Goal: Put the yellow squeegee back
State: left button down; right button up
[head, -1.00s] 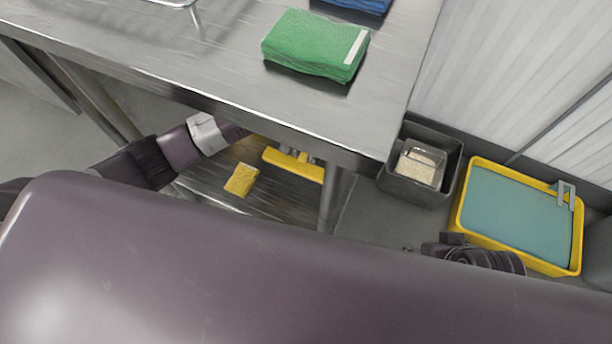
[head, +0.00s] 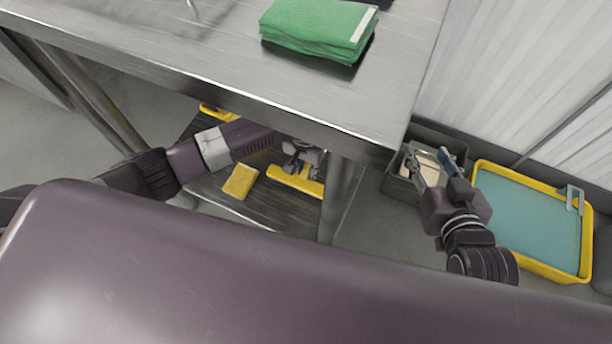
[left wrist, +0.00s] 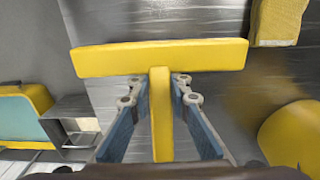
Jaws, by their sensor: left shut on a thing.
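The yellow squeegee (head: 294,181) is under the steel table, over the lower shelf (head: 275,212). My left gripper (head: 300,163) is shut on its handle. The left wrist view shows the handle of the squeegee (left wrist: 161,115) between the two fingers (left wrist: 160,105), with its wide yellow head across the front. I cannot tell whether the squeegee touches the shelf. My right gripper (head: 436,158) is open and empty, over the dark grey bin beside the table.
A yellow sponge (head: 240,182) lies on the shelf left of the squeegee. Another yellow object (head: 218,113) shows partly behind my left arm. The table top (head: 180,60) and its leg (head: 338,195) are close by. The grey bin (head: 398,188) and yellow tray (head: 545,268) stand right.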

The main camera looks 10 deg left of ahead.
aim_at(306, 177)
pick_arm(q)
notch_tip(306, 177, down, 3)
jog(key=shift+b, duration=0.6)
pick_arm(e)
notch_tip(306, 177, up, 7)
jog(key=w+a+t+y, duration=0.1)
jog(key=w+t, duration=0.1)
jog(key=t, duration=0.1)
jog(key=shift+w+a+f, duration=0.15)
jog(key=shift+w+a, duration=0.1)
jog(key=shift+w, duration=0.1)
pick_arm(q)
jog(key=shift+f, duration=0.1)
jog(key=c, duration=1.8)
grip_release()
jog(key=shift+f, duration=0.1)
pick_arm(e)
jog(key=shift+f, duration=0.15)
